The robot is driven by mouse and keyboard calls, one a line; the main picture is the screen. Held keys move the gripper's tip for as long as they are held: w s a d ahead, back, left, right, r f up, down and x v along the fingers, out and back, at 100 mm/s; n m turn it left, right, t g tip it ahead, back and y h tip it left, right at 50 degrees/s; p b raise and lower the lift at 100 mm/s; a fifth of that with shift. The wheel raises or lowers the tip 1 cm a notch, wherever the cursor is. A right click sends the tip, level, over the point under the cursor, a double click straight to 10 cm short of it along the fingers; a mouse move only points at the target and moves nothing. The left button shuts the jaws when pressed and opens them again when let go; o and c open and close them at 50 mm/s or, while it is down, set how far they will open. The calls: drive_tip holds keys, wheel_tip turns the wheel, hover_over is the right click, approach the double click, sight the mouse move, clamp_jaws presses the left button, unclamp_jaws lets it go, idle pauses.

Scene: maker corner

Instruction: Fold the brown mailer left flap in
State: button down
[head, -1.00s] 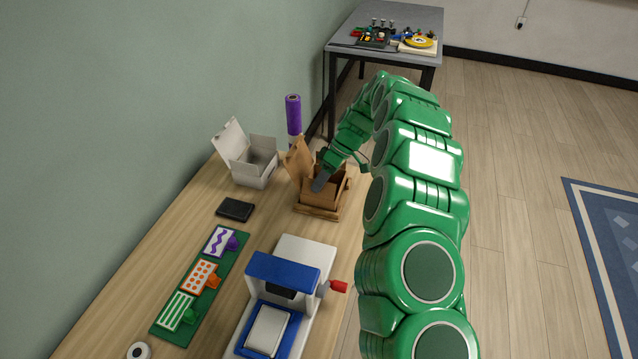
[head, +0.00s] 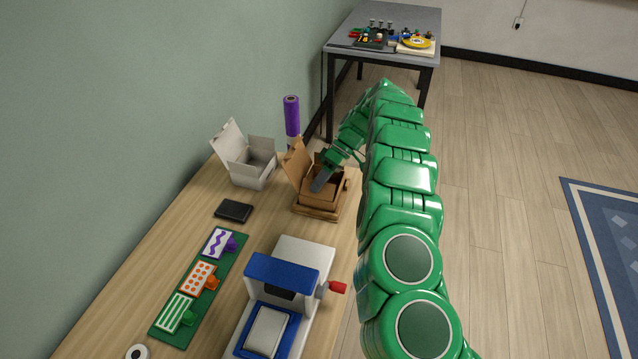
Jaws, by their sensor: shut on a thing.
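The brown mailer (head: 316,208) stands open near the right edge of the wooden table, its lid (head: 296,166) raised at the left. A further brown flap (head: 342,182) shows at the mailer's right side. My green arm reaches in from the right.
A black wallet-like item (head: 233,211), a green board with stamps (head: 217,272) and a blue-white press (head: 300,262) with a red handle are nearer.

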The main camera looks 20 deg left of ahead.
idle(0.3)
drive_tip(key=c, duration=1.4)
unclamp_jaws()
drive_tip(key=shift+o, duration=0.2)
drive_tip(key=shift+r, duration=0.1)
wheel_tip(320, 180, up, 3)
drive_tip(key=shift+f, duration=0.1)
drive_tip(key=s+d+r, duration=0.7)
drive_tip(key=s+r, duration=0.3)
drive_tip(key=s, duration=0.2)
